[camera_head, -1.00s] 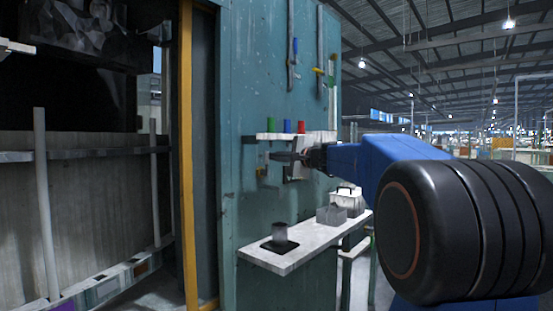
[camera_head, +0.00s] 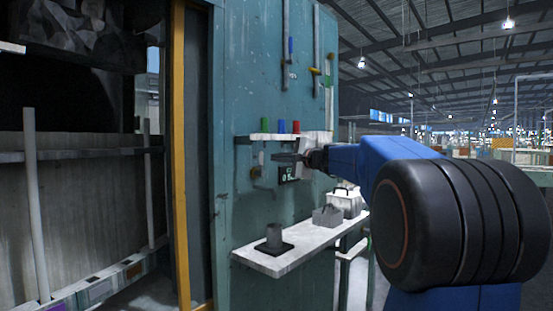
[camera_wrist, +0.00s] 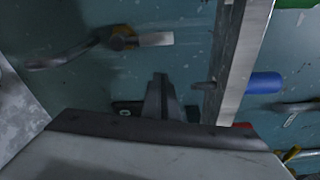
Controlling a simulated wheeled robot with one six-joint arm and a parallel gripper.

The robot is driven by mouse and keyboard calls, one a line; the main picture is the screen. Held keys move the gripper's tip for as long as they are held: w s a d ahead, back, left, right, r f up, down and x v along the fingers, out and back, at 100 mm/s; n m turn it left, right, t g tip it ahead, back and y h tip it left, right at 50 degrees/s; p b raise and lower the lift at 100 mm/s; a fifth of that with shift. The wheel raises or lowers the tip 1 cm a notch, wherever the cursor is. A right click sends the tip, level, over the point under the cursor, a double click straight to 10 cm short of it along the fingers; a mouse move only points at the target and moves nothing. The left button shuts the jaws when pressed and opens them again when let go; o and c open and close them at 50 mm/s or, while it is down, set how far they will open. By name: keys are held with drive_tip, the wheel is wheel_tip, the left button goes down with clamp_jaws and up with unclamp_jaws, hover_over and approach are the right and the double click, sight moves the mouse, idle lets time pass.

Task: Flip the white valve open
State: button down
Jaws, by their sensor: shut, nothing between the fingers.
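The white valve handle (camera_wrist: 155,39) sticks out from an orange hub (camera_wrist: 122,38) on a grey pipe against the teal wall, upper left in the wrist view. In the head view the valve (camera_head: 256,172) is small, below the wall shelf, with its white handle (camera_head: 261,158) pointing up. My gripper (camera_wrist: 160,85) is shut and empty; its fingers show at the middle of the wrist view, below the white handle and apart from it. In the head view my gripper (camera_head: 278,157) points left, just right of the valve, under the shelf.
The wall shelf (camera_head: 262,137) holds green, blue and red cylinders just above my gripper; its edge (camera_wrist: 238,60) crosses the wrist view. A dark panel (camera_head: 288,173) is below my gripper. A lower white shelf (camera_head: 270,262) holds a dark cup (camera_head: 274,236) and boxes (camera_head: 328,215).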

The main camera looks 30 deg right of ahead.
drive_tip(key=v, duration=0.9)
drive_tip(key=shift+s+a, duration=0.1)
drive_tip(key=shift+a, duration=0.05)
drive_tip(key=s+a+f+n+g+y, duration=0.1)
drive_tip(key=s+a+f+n+g, duration=0.3)
drive_tip(key=s+a+f, duration=0.5)
drive_tip(key=s+a+f+n+g, duration=0.3)
drive_tip(key=s+a+f+n, duration=0.1)
drive_tip(key=a+f, duration=0.8)
drive_tip(key=s+f+n+g+h, duration=0.4)
drive_tip(key=s+f+n, duration=0.6)
drive_tip(key=s+f, duration=1.2)
drive_tip(key=shift+s+a+g+h, duration=0.3)
drive_tip(key=shift+s+a+g, duration=0.2)
drive_tip(key=shift+g, duration=0.2)
